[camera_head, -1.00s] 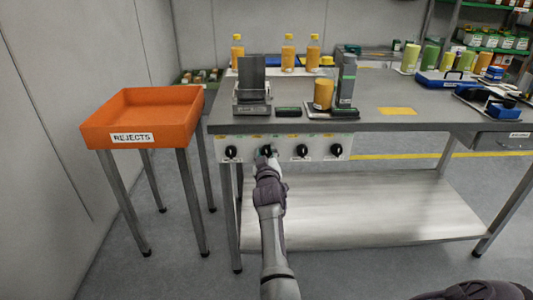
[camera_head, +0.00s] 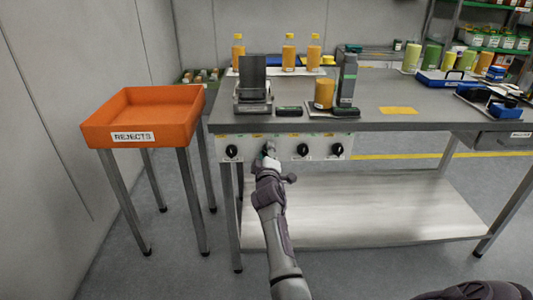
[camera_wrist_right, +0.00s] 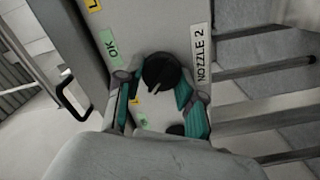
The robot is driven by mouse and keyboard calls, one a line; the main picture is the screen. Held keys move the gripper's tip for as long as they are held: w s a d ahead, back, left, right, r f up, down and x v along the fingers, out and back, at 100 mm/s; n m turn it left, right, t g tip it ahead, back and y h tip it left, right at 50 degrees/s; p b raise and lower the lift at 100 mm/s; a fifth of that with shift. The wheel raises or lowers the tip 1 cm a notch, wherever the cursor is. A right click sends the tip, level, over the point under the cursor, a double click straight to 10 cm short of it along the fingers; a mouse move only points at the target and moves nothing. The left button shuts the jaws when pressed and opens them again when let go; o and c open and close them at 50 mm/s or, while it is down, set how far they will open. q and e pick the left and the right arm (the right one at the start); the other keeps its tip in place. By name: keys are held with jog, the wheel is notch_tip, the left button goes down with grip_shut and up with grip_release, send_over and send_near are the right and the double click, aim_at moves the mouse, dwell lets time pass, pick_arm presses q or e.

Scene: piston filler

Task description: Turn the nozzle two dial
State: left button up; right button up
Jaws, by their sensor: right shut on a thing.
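The nozzle two dial (camera_wrist_right: 161,70) is a round black knob with a pale pointer mark on a light panel. The "NOZZLE 2" label (camera_wrist_right: 201,53) is beside it in the right wrist view. My right gripper (camera_wrist_right: 155,88) is shut on the dial, with a teal-padded finger at either side. In the head view my right gripper (camera_head: 269,154) is at the panel's second dial from the left and mostly hides it.
Other black dials sit on the panel (camera_head: 325,138), one left (camera_head: 232,151) and two right, the nearer close by (camera_head: 303,150). The workbench (camera_head: 380,115) overhangs the panel. An orange rejects tray (camera_head: 188,123) stands left. A lower shelf (camera_head: 350,210) is bare.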

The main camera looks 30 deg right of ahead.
dwell(0.4)
jog(key=o, duration=0.9)
jog(key=shift+c, duration=0.2)
jog(key=shift+o, duration=1.3)
jog(key=v, duration=0.7)
jog(key=shift+s+a, duration=0.15)
jog(key=shift+s, duration=0.1)
